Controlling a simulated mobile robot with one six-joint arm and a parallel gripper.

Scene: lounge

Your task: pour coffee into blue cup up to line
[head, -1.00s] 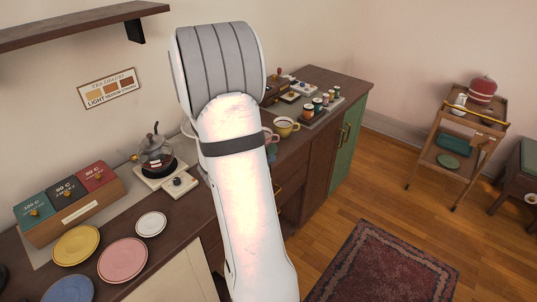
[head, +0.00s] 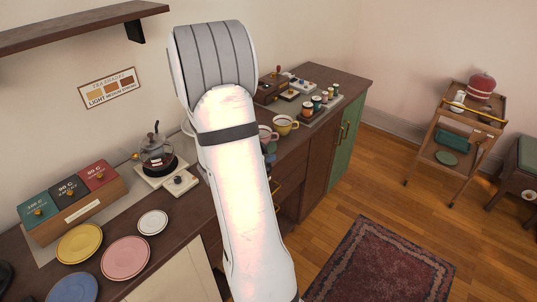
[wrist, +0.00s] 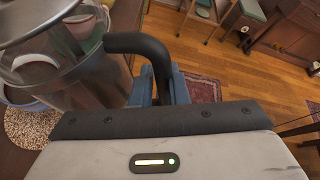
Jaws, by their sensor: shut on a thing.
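My gripper (wrist: 160,88) is shut on the black handle (wrist: 148,46) of a glass coffee pot (wrist: 90,82) with a metal lid, in the wrist view. The pot looks upright or nearly so; its fill level is unclear. A bluish rim (wrist: 18,97) shows beside and behind the glass, perhaps the blue cup, but I cannot be sure. In the head view my arm hides the gripper and pot. A small blue shape (head: 270,158) shows at the arm's right edge, too covered to identify. The fill line is not visible.
A pink cup (head: 265,134) and a yellow cup (head: 285,124) stand on the counter right of my arm. A glass kettle (head: 157,152) sits on its base at left. Plates (head: 125,258) lie in front.

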